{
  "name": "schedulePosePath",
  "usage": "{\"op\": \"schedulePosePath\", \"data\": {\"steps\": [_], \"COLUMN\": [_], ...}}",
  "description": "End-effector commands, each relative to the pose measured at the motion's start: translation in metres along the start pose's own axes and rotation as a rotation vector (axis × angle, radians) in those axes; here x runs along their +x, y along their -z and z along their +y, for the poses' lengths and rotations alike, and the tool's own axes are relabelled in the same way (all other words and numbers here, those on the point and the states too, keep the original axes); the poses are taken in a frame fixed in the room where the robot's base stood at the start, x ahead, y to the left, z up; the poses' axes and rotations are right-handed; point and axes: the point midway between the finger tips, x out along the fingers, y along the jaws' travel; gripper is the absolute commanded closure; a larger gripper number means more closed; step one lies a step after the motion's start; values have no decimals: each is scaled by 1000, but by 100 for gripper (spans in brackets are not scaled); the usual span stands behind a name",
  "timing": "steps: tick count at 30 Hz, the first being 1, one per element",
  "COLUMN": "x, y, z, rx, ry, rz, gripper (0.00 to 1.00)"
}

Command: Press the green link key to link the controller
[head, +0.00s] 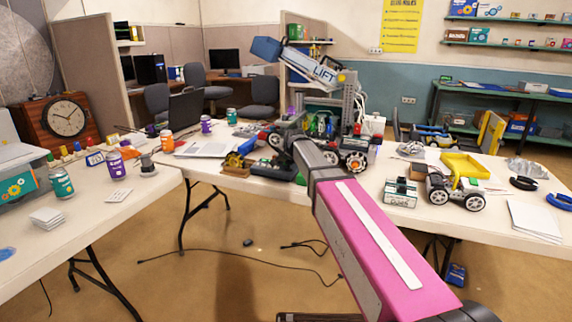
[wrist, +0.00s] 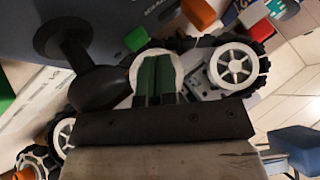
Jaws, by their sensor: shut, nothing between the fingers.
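My gripper (wrist: 157,62) is shut and empty in the wrist view, its two dark green fingers side by side. A small green key-like block (wrist: 136,39) shows just beyond and left of the fingertips, on the edge of a dark panel (wrist: 120,14); I cannot tell whether the fingers touch it. A black knobbed stick (wrist: 76,62) stands left of the fingers. In the head view a low dark box (head: 270,168) with a green patch at its right end lies on the table, left of my arm. My fingers are hidden there behind my pink arm.
Spoked wheels (wrist: 235,66) of a robot crowd the right of the fingers. The blue LIFT robot (head: 325,75) stands behind my arm in the head view. Cables lie on the floor.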

Motion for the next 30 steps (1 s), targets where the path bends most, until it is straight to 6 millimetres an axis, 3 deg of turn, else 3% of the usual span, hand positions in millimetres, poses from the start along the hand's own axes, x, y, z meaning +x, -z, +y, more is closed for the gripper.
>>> {"op": "schedulePosePath", "data": {"steps": [30], "x": [8], "y": [-12], "z": [8], "rx": [7], "ry": [-9], "rz": [-17], "gripper": [100]}}
